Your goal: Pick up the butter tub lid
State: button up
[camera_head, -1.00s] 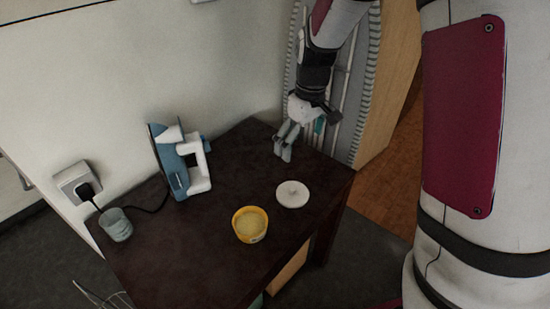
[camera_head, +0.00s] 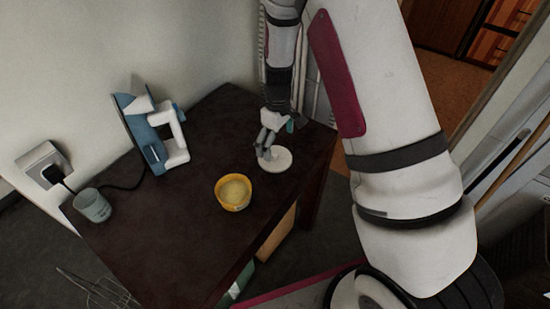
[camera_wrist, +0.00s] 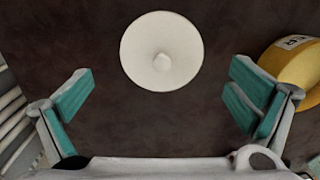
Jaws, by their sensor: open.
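The butter tub lid (camera_head: 279,160) is a white round disc lying on the dark table. In the wrist view the lid (camera_wrist: 161,51) shows whole, with a small knob in its middle. The yellow butter tub (camera_head: 233,192) stands open to the left of the lid in the head view; part of it (camera_wrist: 292,68) shows at the right edge of the wrist view. My gripper (camera_head: 266,153) is at the lid's left edge in the head view and hides a bit of it. In the wrist view my gripper (camera_wrist: 159,100) is open and empty, its teal-padded fingers wide apart, with the lid ahead between their lines.
A blue and white iron (camera_head: 152,135) stands at the back left of the table (camera_head: 150,240). A grey cup (camera_head: 92,205) is at the left edge, near a wall socket (camera_head: 42,165) with a plugged cord. The table between iron and tub is clear.

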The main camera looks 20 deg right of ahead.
aim_at(275, 153)
jog(key=f, duration=0.5)
jog(key=shift+w+a, duration=0.2)
jog(key=shift+a, duration=0.1)
jog(key=c, duration=1.3)
jog(key=shift+s, duration=0.1)
jog(key=c, duration=0.3)
jog(key=shift+f, duration=0.1)
jog(key=shift+c, duration=0.3)
